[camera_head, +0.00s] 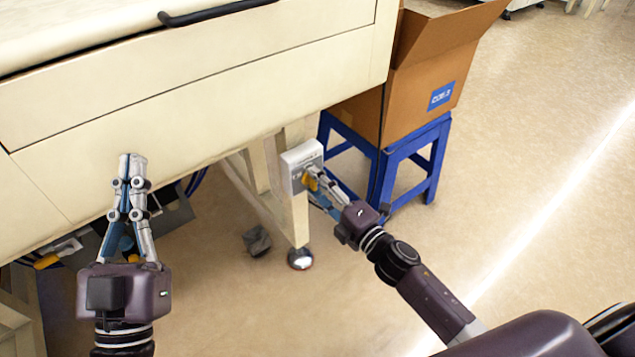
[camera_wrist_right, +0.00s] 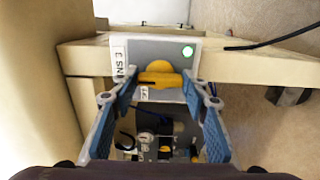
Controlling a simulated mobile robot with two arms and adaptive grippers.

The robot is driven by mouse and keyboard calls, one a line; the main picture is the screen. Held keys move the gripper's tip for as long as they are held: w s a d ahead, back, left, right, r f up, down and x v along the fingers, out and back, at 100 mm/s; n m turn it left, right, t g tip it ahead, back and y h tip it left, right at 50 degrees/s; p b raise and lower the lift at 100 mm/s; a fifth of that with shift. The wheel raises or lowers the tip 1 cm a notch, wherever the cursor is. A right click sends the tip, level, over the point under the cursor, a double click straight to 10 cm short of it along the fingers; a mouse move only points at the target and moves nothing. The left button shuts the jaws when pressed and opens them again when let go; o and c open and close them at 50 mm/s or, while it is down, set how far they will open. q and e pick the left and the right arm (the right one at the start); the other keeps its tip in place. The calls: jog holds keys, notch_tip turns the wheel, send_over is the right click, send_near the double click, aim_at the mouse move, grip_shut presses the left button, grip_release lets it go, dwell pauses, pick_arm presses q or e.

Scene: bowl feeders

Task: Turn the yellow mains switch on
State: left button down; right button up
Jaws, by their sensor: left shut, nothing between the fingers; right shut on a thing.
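The yellow mains switch (camera_wrist_right: 160,79) is a rotary handle on a light grey box (camera_wrist_right: 210,68), crosswise in the right wrist view. In the head view the box (camera_head: 292,172) is fixed at the table leg, and a bit of the yellow handle (camera_head: 311,183) shows. My right gripper (camera_wrist_right: 160,88) is shut on the handle, one finger at each end; in the head view this gripper (camera_head: 311,177) partly hides it. My left gripper (camera_head: 132,160) is shut and empty, in front of the cream drawers.
Cream drawers (camera_head: 200,105) fill the upper left. A cardboard box (camera_head: 425,85) sits on a blue stool (camera_head: 385,170) behind the switch box. A table foot (camera_head: 300,258) and a small grey object (camera_head: 257,241) are on the floor. The floor at right is clear.

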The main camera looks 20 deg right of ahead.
pick_arm(q)
jog(key=shift+w+f, duration=0.2)
jog(key=shift+f, duration=0.1)
pick_arm(e)
jog(key=shift+o, duration=0.2)
jog(key=shift+c, duration=0.2)
jog(key=o, duration=1.2)
jog(key=shift+c, duration=0.2)
jog(key=v, duration=1.2)
